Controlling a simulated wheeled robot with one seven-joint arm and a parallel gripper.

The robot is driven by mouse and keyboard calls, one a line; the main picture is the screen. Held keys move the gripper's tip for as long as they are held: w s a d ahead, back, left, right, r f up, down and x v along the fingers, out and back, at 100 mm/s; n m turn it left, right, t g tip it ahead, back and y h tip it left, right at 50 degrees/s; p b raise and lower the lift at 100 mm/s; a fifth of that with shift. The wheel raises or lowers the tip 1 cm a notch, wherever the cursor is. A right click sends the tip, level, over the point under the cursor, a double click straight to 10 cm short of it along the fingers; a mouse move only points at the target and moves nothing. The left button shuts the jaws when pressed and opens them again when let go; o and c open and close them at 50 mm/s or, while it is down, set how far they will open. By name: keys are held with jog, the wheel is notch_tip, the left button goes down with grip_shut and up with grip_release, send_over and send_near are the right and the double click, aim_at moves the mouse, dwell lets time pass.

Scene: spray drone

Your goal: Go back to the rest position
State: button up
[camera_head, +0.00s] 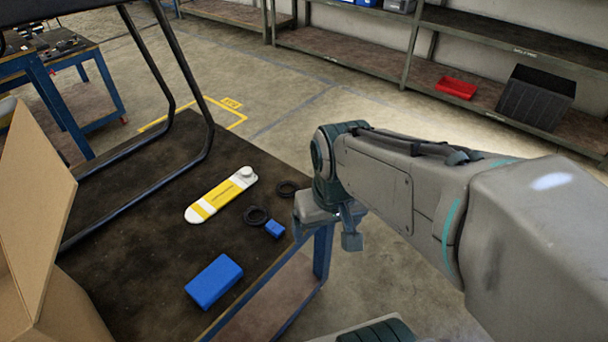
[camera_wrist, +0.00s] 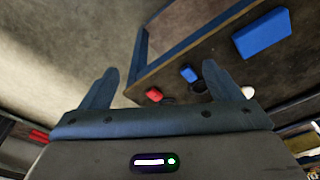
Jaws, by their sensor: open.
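My gripper (camera_wrist: 160,80) is open in the wrist view, with its two blue-grey fingers apart and nothing between them. In the head view my gripper (camera_head: 342,228) hangs beside the right edge of the dark table (camera_head: 130,185), partly hidden by my own wrist. My arm reaches in from the right. It is apart from the objects on the table.
The table holds a yellow-and-white device (camera_head: 222,195), black rings (camera_head: 256,216), a small blue block (camera_head: 275,229) and a larger blue box (camera_head: 214,281). A cardboard box (camera_head: 35,200) and black frame (camera_head: 190,85) stand left. Shelves (camera_head: 500,60) line the back; floor between is clear.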

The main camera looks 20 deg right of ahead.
dwell(0.3)
notch_tip(320, 180, up, 15)
jog(key=t+p, duration=0.1)
jog(key=p, duration=1.2)
jog(key=shift+a, duration=0.15)
